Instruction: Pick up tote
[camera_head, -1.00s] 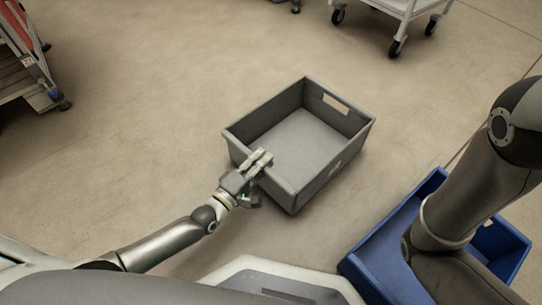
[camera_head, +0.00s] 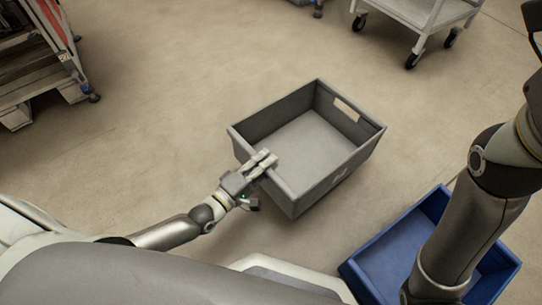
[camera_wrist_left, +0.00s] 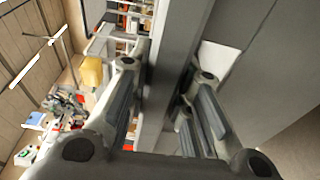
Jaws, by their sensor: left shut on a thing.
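A grey open tote (camera_head: 312,148) is in the middle of the head view, with a hand slot in its far wall. It looks empty inside. My left gripper (camera_head: 262,163) is shut on the tote's near-left wall at the rim. In the left wrist view, the wall's edge (camera_wrist_left: 180,60) runs between the two fingers of the left gripper (camera_wrist_left: 165,110). I cannot tell whether the tote rests on the floor or hangs slightly above it. My right arm comes down at the right, and its gripper is not visible.
A blue bin (camera_head: 385,250) stands on the floor at the lower right, partly behind my right arm. A white wheeled cart (camera_head: 420,20) is at the top right. A wooden-decked cart (camera_head: 35,60) is at the top left. The floor between them is clear.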

